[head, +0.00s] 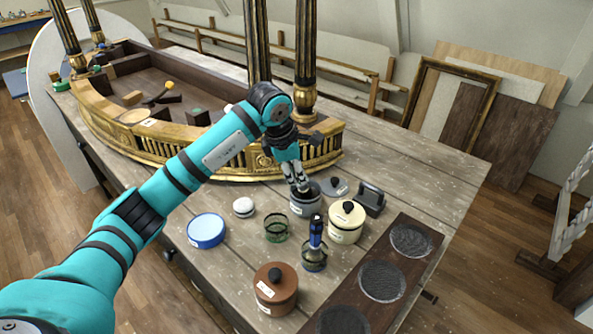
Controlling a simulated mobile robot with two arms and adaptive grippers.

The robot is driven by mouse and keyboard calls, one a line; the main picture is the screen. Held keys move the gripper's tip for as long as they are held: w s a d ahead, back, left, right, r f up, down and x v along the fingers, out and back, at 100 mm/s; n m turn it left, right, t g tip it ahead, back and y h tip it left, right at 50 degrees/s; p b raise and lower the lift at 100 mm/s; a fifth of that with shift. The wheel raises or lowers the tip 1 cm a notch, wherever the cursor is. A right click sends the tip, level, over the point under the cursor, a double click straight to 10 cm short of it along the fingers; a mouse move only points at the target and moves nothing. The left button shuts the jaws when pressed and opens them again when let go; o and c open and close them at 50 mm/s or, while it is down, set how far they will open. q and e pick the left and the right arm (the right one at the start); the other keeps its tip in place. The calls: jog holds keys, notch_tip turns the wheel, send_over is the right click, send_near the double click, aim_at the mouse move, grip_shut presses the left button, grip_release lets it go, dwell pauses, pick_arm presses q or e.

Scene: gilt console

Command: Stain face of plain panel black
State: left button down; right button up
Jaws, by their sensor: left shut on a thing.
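My left arm reaches in from the left over the workbench (205,283). My left gripper (301,186) points down at a dark grey pot (305,206). It is shut on a small dark thing at the pot's mouth, mostly hidden by the fingers. A grey lid (335,187) with a black knob lies behind the pot. The gilt console (225,166) stands on the bench, with a curved fretted front and black-and-gold columns. I cannot tell which piece is the plain panel. My right gripper is out of view.
Around the pot stand a cream lidded pot (346,228), a brown lidded pot (275,293), a blue-rimmed dish (206,231), a green wire holder (276,229) and a blue-handled tool (316,232). A dark board (411,272) with round mesh discs lies at right. The bench's back right is clear.

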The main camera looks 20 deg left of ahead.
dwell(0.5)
pick_arm(q)
jog(key=shift+r+p, duration=2.15)
jog(key=shift+r, duration=1.35)
jog(key=shift+f, duration=0.1)
